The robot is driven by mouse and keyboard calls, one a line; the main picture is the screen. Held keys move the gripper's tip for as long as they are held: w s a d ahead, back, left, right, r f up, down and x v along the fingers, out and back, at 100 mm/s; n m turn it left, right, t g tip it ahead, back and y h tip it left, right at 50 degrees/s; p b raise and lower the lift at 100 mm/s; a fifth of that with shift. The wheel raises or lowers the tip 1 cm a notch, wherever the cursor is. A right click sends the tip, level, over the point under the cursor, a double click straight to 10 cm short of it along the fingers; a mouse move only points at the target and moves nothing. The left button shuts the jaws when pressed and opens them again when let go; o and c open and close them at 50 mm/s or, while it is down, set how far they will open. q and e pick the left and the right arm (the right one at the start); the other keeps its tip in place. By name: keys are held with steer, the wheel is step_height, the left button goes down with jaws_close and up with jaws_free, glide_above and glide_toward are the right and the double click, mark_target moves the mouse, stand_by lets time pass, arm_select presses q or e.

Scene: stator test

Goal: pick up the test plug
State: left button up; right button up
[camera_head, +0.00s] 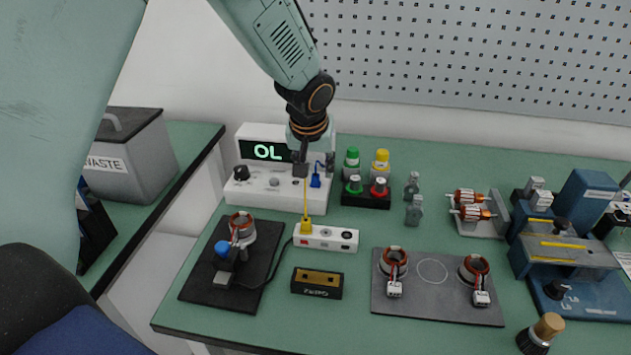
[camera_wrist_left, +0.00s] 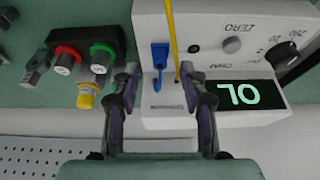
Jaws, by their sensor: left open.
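My left gripper (camera_head: 315,164) points down in front of the meter (camera_head: 263,192), which reads OL. Its jaws are apart with nothing between the tips. A blue plug (camera_head: 316,180) sits at the meter's front, just below the fingertips. In the left wrist view the blue plug (camera_wrist_left: 160,54) lies beyond the fingertips (camera_wrist_left: 160,84), between their lines, beside a yellow lead (camera_wrist_left: 171,30). Which plug is the test plug, I cannot tell. My right gripper is out of view.
Red and green terminals (camera_head: 366,193) stand right of the meter. A dark mat (camera_head: 200,283) holds a stator with a blue-knobbed part; a grey mat (camera_head: 432,303) holds two stators. A small black box (camera_head: 317,283) lies between them. A blue fixture (camera_head: 585,260) stands at right.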

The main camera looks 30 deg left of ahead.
mark_target(315, 174)
arm_select(q)
steer(key=shift+x, duration=1.55)
steer(key=shift+s+r, duration=0.1)
steer(key=shift+c, duration=0.9)
jaws_close()
